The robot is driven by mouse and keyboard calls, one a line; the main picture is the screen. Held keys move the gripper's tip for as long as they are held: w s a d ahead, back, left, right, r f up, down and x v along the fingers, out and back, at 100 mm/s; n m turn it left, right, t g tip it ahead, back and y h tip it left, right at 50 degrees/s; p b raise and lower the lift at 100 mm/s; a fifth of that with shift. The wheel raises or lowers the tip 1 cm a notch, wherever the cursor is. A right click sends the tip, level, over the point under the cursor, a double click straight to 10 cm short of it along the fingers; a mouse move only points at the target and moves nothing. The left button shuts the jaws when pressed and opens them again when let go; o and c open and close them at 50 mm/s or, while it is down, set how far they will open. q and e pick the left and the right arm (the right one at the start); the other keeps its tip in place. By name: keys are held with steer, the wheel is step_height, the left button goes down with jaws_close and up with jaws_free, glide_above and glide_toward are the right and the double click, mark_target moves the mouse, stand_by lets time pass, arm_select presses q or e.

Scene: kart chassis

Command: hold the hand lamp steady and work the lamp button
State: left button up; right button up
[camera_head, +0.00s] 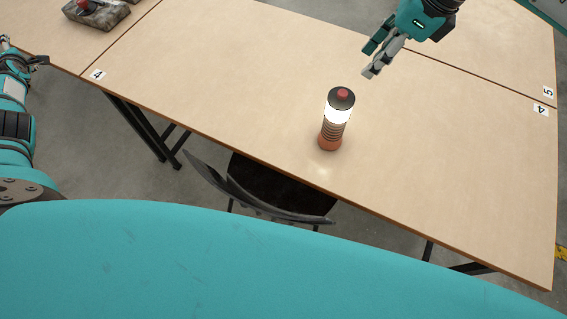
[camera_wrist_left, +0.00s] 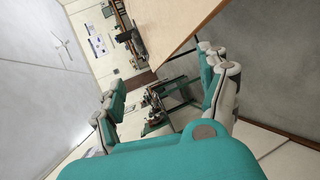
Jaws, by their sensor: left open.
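The hand lamp (camera_head: 332,133) stands upright on the wooden table, with an orange base, a ribbed middle, a bright white glowing band and a dark cap. The red lamp button (camera_head: 342,93) is on top of the cap. My right gripper (camera_head: 369,63) is above the table, up and to the right of the lamp, apart from it. Its two fingers are apart with nothing between them. My left gripper (camera_head: 22,50) is at the far left edge, away from the lamp, partly cut off. In the left wrist view, its fingers (camera_wrist_left: 163,95) are wide apart and empty.
The table (camera_head: 230,70) is mostly clear around the lamp. A grey block-like object with a red part (camera_head: 95,12) lies at the top left. A dark chair (camera_head: 270,190) stands at the near table edge. Number labels mark the table corners.

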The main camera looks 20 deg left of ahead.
arm_select(q)
step_height(320, 180, up, 10)
steer(key=a+t+y, duration=0.2)
steer(key=y, duration=0.1)
steer(key=w+d+r+m+t, duration=0.4)
steer(key=d+r+m, duration=0.2)
steer(key=d+r+m+t+h, duration=0.4)
steer(key=d+m+t+h, duration=0.15)
steer(key=d+m, duration=0.7)
steer(key=d+r+m+t+h, duration=0.3)
steer(key=d+m+t+h, duration=0.35)
steer(key=d, duration=0.85)
steer(key=m+g+h, duration=0.9)
steer(key=g+h, duration=0.2)
glide_toward(328, 126)
steer(key=x, duration=1.3)
steer(key=shift+r, duration=0.15)
